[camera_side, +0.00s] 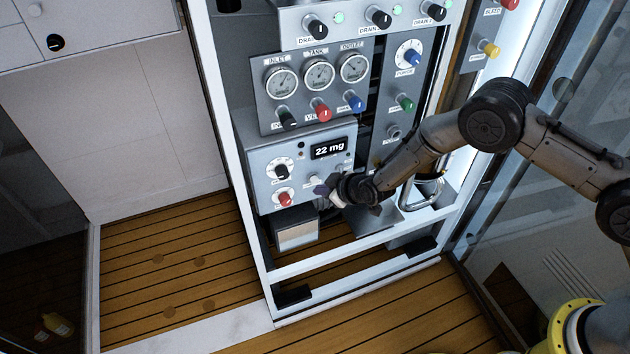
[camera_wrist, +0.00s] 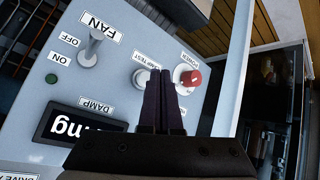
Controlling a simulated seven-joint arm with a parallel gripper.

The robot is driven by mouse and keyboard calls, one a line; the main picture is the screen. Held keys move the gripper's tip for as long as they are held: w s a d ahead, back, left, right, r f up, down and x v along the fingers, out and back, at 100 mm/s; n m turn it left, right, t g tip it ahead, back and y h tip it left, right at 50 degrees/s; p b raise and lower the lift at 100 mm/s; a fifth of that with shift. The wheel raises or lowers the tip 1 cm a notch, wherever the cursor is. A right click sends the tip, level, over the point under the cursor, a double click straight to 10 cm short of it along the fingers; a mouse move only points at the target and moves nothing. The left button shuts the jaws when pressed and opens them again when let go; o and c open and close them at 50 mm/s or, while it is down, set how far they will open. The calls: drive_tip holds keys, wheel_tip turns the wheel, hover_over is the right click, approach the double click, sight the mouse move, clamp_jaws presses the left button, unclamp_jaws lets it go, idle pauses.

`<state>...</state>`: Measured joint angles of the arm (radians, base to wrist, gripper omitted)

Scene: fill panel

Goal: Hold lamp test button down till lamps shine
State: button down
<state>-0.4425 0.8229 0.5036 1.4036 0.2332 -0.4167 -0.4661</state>
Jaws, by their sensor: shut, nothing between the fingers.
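The lamp test button (camera_wrist: 141,77) is a pale round piece on the light grey panel, beside its partly covered label, in the wrist view. My gripper (camera_wrist: 159,76) has its two dark fingers together, with the tips beside the button and partly in front of it. I cannot tell whether they touch it. In the side view my gripper (camera_side: 321,189) reaches in from the right, tips close to the lower panel. Green lamps (camera_side: 339,17) on the top strip look pale green. A small lamp (camera_wrist: 51,78) by the fan switch is dark green.
A red power knob (camera_wrist: 190,77) sits close right of my fingertips. A fan toggle (camera_wrist: 91,47) sticks out nearby. A display (camera_side: 328,147) reads 22 mg. A black knob (camera_side: 282,172) is on the same panel. Gauges (camera_side: 318,74) and valve knobs are above.

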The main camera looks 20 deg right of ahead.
drive_tip(key=shift+w, duration=0.2)
idle(0.6)
drive_tip(key=shift+w, duration=0.25)
drive_tip(key=shift+w+r, duration=0.1)
drive_tip(key=shift+w, duration=0.45)
idle(1.6)
drive_tip(key=shift+s, duration=0.95)
drive_tip(key=shift+s, duration=2.55)
